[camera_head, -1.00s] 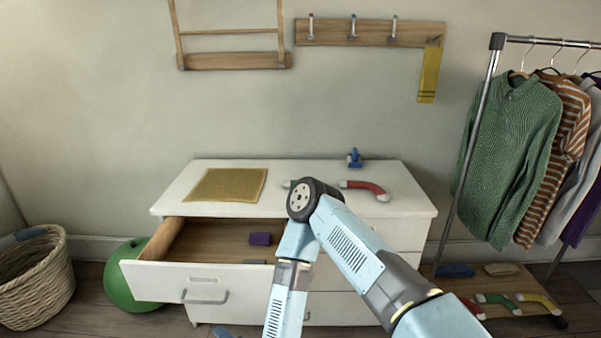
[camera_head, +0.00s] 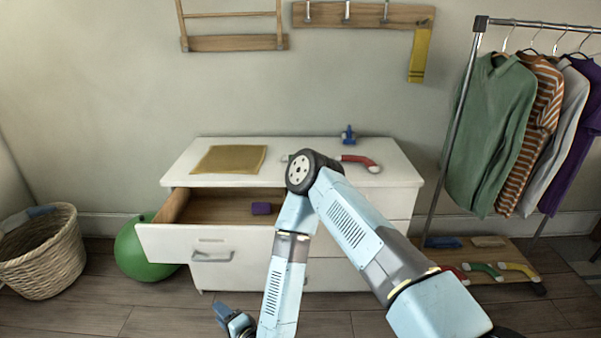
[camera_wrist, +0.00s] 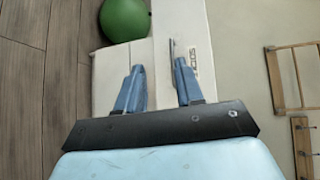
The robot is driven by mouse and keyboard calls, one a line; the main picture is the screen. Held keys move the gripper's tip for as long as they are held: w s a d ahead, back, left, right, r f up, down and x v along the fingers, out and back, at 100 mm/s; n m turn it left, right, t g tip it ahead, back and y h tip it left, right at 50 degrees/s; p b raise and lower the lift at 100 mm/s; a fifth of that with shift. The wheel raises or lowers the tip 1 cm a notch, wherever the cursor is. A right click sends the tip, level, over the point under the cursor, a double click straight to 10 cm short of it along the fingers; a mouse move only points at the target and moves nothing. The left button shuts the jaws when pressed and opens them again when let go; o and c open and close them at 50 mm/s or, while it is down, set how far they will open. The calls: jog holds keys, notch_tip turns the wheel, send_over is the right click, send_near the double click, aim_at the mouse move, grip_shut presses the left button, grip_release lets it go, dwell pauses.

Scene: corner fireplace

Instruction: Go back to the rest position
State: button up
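My gripper (camera_wrist: 158,78) is open in the wrist view, with its two blue fingers apart and nothing between them. In the head view its blue end (camera_head: 234,322) shows low near the bottom edge, in front of the dresser. My arm is folded, with its elbow joint in front of the dresser top. The white dresser (camera_head: 390,180) stands against the wall with its upper drawer (camera_head: 165,243) pulled open. A purple block (camera_head: 261,208) lies in the drawer. In the wrist view the dresser's white front lies beyond the fingers.
A yellow cloth (camera_head: 229,159), a blue object (camera_head: 348,135) and a red sock-like piece (camera_head: 360,162) lie on the dresser. A green ball (camera_head: 145,250) and wicker basket (camera_head: 42,255) stand left; a clothes rack (camera_head: 455,130) stands right. Bare floor shows in front.

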jog(key=w+d+r+n+g+h, duration=0.1)
jog(key=w+d+r+n, duration=0.25)
jog(key=w+r, duration=0.3)
jog(key=w+d+r+n+g+h, duration=0.1)
jog(key=w+d+r+n+g, duration=0.2)
jog(key=w+r, duration=0.4)
jog(key=w+d+r+n+t+h, duration=0.1)
jog(key=w+d+r+n+h, duration=0.1)
jog(key=d+r, duration=0.5)
jog(key=w+d+r+n+h, duration=0.2)
jog(key=w+d+r+h, duration=0.1)
jog(key=d+r, duration=0.5)
jog(key=s+d+r+h, duration=0.3)
jog(key=s+d+r, duration=0.5)
jog(key=d+r, duration=0.55)
jog(key=s+d+r+g+h, duration=0.1)
jog(key=s+d+r, duration=0.2)
jog(key=s, duration=0.6)
jog(key=s+d+r+m+g, duration=0.1)
jog(key=s+d+r, duration=0.3)
jog(key=s+d, duration=0.3)
jog(key=s, duration=0.3)
jog(key=shift+h, duration=0.4)
